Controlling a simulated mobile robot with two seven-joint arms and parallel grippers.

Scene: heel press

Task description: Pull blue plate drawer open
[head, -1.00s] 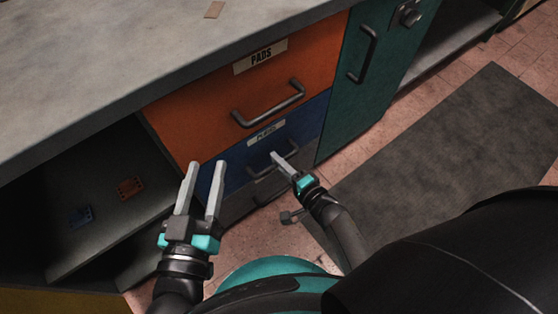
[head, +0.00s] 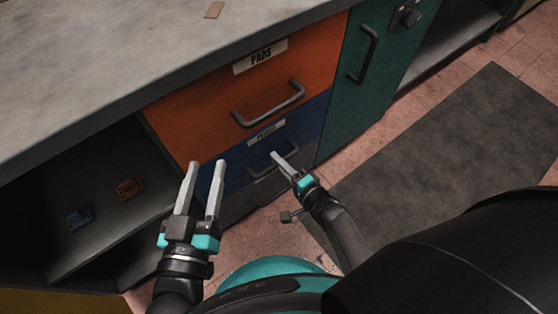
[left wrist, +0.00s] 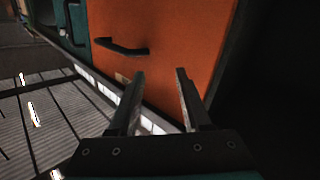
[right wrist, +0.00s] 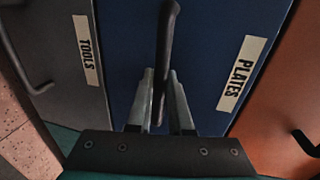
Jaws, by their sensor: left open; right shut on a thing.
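The blue plate drawer (head: 235,174) sits below the orange pads drawer in the head view. Its front also fills the middle of the right wrist view (right wrist: 205,70), with a "PLATES" label (right wrist: 242,73). My right gripper (head: 284,160) is at the blue drawer's front. In the right wrist view its fingers (right wrist: 160,100) are shut on the dark bar handle (right wrist: 168,40) of that drawer. The drawer looks closed, its front about level with the orange one. My left gripper (head: 205,168) is open and empty, in front of the cabinet to the left.
The orange drawer (head: 200,115) has its own handle (head: 270,107). A grey tools drawer (right wrist: 50,60) lies below the blue one. A teal door (head: 345,100) stands to the right. An open shelf (head: 100,230) holds small orange and blue parts. A dark mat (head: 440,160) covers the floor.

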